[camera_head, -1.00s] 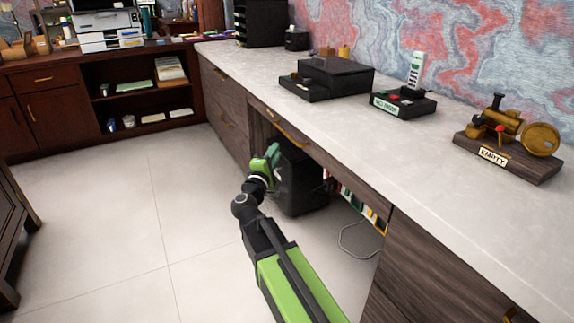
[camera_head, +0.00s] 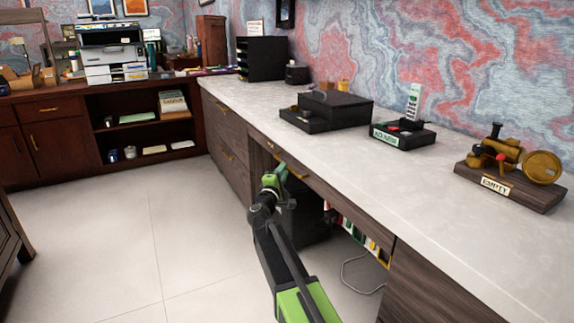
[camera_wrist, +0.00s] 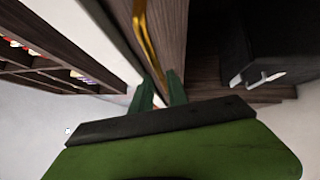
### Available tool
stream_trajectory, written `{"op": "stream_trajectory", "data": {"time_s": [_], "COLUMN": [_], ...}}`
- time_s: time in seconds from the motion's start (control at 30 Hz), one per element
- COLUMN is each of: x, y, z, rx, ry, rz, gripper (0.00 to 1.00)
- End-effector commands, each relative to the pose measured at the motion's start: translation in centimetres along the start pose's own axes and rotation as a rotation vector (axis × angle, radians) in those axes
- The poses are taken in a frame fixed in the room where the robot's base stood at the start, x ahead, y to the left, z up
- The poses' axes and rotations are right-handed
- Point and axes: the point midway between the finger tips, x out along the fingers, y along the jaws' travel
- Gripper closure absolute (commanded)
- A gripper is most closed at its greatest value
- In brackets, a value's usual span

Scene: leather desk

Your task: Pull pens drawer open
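A wide wood drawer front (camera_head: 335,198) runs under the light desk top and looks shut. Its brass handle (camera_head: 293,171) is partly hidden behind my gripper. No label shows which drawer is the pens drawer. My green gripper (camera_head: 274,177) is raised at the height of this drawer front, close to the handle.
A dark bin-like box (camera_head: 308,222) stands in the knee space below the drawer. Books (camera_head: 355,235) and a cable are beside it. The floor at left is clear.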

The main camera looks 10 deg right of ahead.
Motion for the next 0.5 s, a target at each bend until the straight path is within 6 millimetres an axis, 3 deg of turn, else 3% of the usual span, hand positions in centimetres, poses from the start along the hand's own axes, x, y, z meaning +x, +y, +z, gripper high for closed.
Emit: {"op": "stream_trajectory", "data": {"time_s": [0.03,0.2,0.5], "x": [1.3,3.5,4.0], "y": [0.1,0.0,0.0], "z": [-0.1,0.0,0.1], "rx": [0.0,0.0,0.0], "ry": [-0.001,-0.001,0.0], "rz": [0.0,0.0,0.0], "gripper": [0.8,0.8,0.8]}}
